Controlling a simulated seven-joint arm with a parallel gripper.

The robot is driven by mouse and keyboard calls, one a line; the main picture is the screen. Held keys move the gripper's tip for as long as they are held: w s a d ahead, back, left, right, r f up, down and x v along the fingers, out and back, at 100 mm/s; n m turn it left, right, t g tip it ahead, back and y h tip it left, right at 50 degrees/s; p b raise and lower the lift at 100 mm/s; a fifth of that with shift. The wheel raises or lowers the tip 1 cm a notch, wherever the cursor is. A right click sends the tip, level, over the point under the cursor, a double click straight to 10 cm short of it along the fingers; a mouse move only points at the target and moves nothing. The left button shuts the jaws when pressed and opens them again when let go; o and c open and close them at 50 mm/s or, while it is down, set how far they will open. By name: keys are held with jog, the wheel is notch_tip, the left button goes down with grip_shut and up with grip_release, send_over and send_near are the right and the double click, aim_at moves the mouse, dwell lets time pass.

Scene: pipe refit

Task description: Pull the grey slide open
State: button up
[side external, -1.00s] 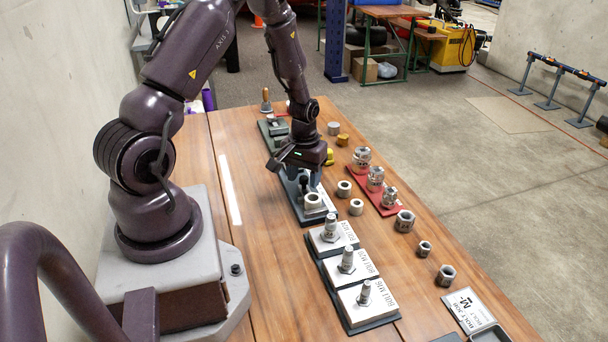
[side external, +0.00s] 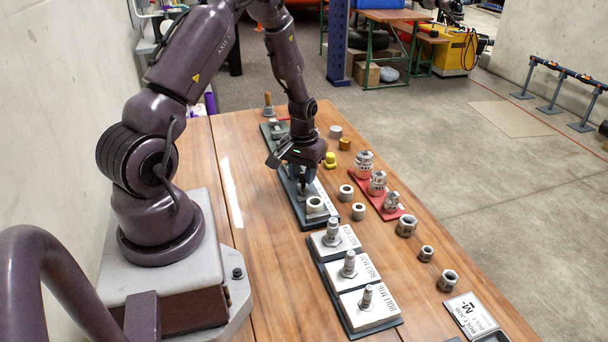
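My gripper (side external: 300,172) points down over the dark grey base plate (side external: 289,206) in the middle of the table. Its fingers are small and partly shaded, and I cannot tell how far apart they are. A dark upright knob (side external: 303,187) shows just below the fingers, beside a pale ring-shaped fitting (side external: 315,204). The gripper hides the far part of this plate. I cannot pick out the grey slide from the plate, nor tell whether the fingers touch the knob.
Nearer stand white bolt blocks (side external: 367,306) on a dark base. To the right are loose metal rings (side external: 359,211), a red plate (side external: 391,212) with several fittings, and yellow parts (side external: 330,160). Farther back, another dark green-grey plate (side external: 268,140) holds small parts.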

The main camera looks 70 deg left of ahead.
aim_at(301, 175)
jog(key=shift+o, duration=1.3)
notch_tip(301, 175, up, 13)
jog(key=s+d+r+m+t, duration=0.2)
jog(key=s+d+r+m, duration=0.2)
jog(key=d+r, duration=0.5)
jog(key=s+d+r+m+t, duration=0.3)
jog(key=s+d+r+m, duration=0.2)
jog(key=d, duration=0.9)
notch_tip(301, 175, up, 4)
jog(key=shift+s+f+t, duration=0.15)
jog(key=shift+s+t, duration=0.15)
jog(key=shift+s, duration=0.15)
